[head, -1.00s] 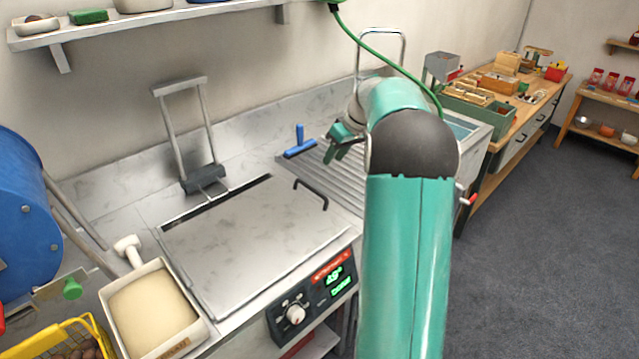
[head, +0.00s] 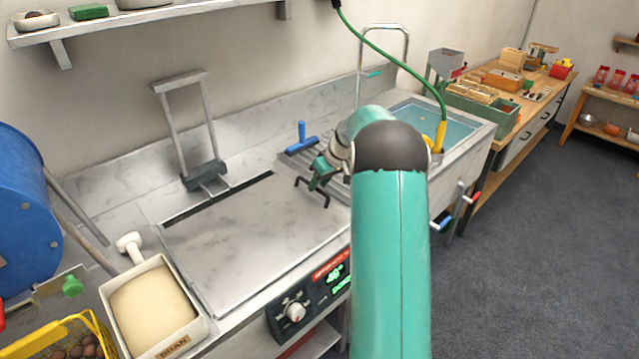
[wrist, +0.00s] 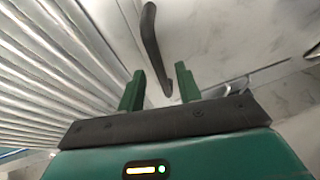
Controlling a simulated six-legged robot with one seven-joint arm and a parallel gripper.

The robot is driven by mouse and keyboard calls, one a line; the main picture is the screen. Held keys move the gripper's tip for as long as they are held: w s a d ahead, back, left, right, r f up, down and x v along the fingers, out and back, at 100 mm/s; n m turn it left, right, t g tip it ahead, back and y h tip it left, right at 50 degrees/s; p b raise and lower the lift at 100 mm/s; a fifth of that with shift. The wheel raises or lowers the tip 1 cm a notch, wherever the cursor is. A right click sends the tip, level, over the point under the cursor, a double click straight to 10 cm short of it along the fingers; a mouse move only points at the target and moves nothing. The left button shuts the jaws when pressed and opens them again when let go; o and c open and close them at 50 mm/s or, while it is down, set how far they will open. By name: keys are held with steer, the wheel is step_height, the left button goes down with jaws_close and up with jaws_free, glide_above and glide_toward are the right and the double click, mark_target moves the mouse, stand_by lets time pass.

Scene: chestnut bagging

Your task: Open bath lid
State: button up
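The bath lid (head: 245,240) is a flat grey metal plate lying level over the bath in the counter. Its dark bar handle (head: 326,199) is near the lid's right edge and is partly hidden by my gripper. My gripper (head: 318,180) is over the handle at that edge. In the wrist view, the two green fingers of my gripper (wrist: 158,82) are apart with a gap between them. The dark handle (wrist: 151,42) runs down toward this gap, its lower end between the fingertips. I see no grip on it.
A ribbed metal drainboard (wrist: 50,75) lies beside the lid, with a blue-handled tool (head: 302,140) behind it. A water-filled sink (head: 440,122) is to the right. A tub of pale contents (head: 158,325) stands left of the control panel (head: 312,290).

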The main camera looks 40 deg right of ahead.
steer(key=shift+w+f, duration=0.1)
steer(key=shift+f, duration=0.1)
steer(key=shift+c, duration=0.2)
jaws_close()
steer(key=shift+r, duration=0.15)
